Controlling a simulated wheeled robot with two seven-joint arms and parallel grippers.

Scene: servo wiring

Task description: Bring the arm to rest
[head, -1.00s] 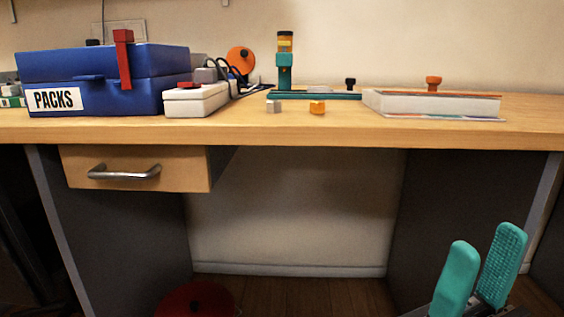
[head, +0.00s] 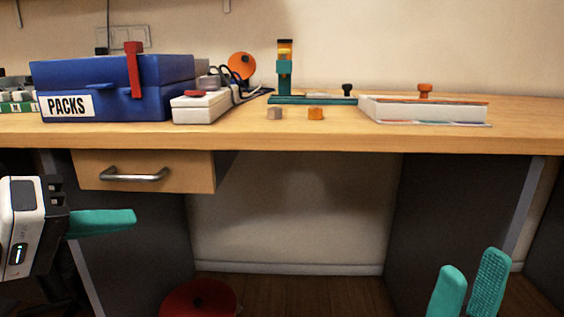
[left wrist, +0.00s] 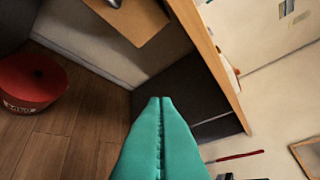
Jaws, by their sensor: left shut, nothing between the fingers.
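My left gripper (head: 130,217) has teal fingers and shows at the left of the head view, in front of the desk and below its top. Its fingers are pressed together in the left wrist view (left wrist: 160,100), with nothing between them. My right gripper (head: 470,285) shows at the bottom right of the head view, low in front of the desk. Its two teal fingers stand apart with an empty gap between them.
The desk (head: 300,140) carries a blue PACKS box (head: 160,70), a white box with a red button (head: 200,106), a teal stand (head: 284,75) and a white block (head: 420,108). A drawer (head: 145,172) hangs beneath. A red bin (head: 200,299) stands on the floor.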

